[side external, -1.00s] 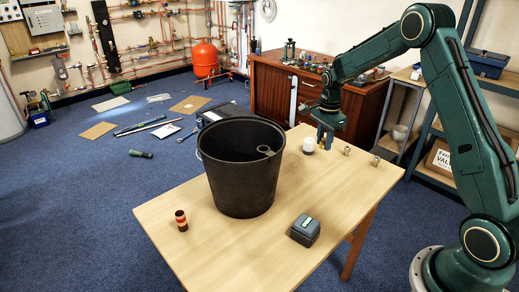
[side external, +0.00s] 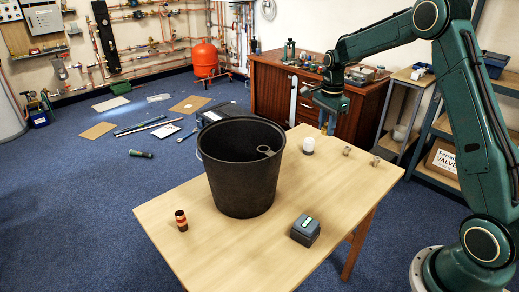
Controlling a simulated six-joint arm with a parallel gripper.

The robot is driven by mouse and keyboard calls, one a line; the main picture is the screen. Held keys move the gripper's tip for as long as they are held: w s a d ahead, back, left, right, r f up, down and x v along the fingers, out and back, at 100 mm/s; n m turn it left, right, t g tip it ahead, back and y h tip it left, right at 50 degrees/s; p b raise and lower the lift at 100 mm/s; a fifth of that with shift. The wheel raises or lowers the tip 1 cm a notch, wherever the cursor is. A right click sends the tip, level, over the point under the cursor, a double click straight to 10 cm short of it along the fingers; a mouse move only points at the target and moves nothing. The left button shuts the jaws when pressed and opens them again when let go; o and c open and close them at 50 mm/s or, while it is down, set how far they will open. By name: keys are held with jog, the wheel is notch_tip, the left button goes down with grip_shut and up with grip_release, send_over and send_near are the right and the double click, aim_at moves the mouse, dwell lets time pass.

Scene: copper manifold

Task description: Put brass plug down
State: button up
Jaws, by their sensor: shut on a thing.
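My gripper (side external: 329,123) is above the far right part of the wooden table, just behind the white-topped jar. It points down and is shut on the brass plug, which is small and mostly hidden between the fingers. The held plug appears raised clear of the table top. Its exact shape and tilt are too small to tell.
A large black bucket (side external: 241,180) stands mid-table with a grey ring-shaped part (side external: 265,151) inside its rim. A white-topped jar (side external: 308,146), two small metal fittings (side external: 346,151) (side external: 376,160), a dark box (side external: 305,231) and a red-banded cylinder (side external: 181,221) stand around it.

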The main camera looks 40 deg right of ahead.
aim_at(327, 123)
jog(key=shift+r, duration=0.15)
notch_tip(327, 123, up, 6)
jog(key=shift+f, duration=0.2)
jog(key=shift+w+a, duration=0.35)
jog(key=shift+a, duration=0.15)
jog(key=w+a+n, duration=0.4)
jog(key=w+a, duration=0.1)
jog(key=a, duration=0.5)
jog(key=w+a+n, duration=0.4)
jog(key=a+n, duration=0.1)
jog(key=a, duration=0.6)
jog(key=f, duration=2)
jog(key=shift+d+f, duration=0.35)
jog(key=shift+f, duration=2.15)
